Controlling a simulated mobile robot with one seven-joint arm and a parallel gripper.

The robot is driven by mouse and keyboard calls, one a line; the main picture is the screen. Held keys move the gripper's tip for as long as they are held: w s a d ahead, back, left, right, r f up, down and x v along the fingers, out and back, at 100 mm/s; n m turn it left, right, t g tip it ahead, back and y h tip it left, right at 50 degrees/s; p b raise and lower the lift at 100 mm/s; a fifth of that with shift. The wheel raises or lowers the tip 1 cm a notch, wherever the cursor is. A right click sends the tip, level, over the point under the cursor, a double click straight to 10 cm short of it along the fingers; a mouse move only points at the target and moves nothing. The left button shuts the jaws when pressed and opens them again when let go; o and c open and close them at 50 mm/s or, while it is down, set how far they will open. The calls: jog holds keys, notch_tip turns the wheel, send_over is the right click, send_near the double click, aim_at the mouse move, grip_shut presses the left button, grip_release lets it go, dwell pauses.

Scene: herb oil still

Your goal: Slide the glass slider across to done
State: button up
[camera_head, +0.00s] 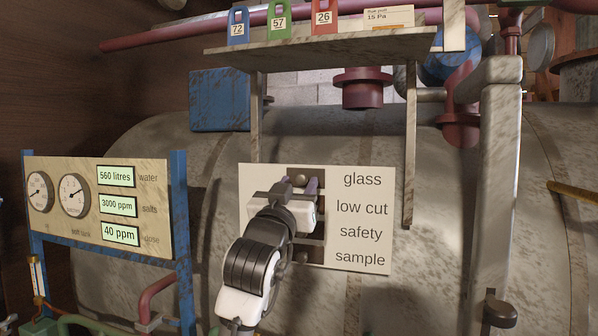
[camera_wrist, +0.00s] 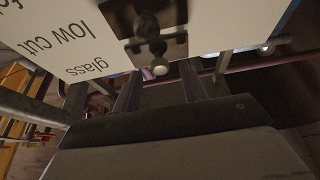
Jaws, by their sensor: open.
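The cream panel (camera_head: 345,250) reads glass, low cut, safety and sample from top to bottom. The glass slider's round knob (camera_head: 300,180) shows in the dark slot area left of the word glass. It also shows in the wrist view as a pale knob (camera_wrist: 160,67) on a dark plate. My gripper (camera_head: 298,190) is open in front of the panel's top row. In the wrist view its fingers (camera_wrist: 161,82) lie on either side of the knob's line; contact cannot be told. No "done" mark is legible, and my gripper hides part of the lower rows.
A gauge board (camera_head: 100,205) with several readouts stands at the left on a blue frame. A shelf (camera_head: 330,48) with numbered tags hangs above the panel. A thick grey post (camera_head: 495,180) stands at the right. The big tank (camera_head: 430,270) lies behind the panel.

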jog(key=shift+x, duration=0.95)
jog(key=shift+c, duration=0.2)
grip_shut()
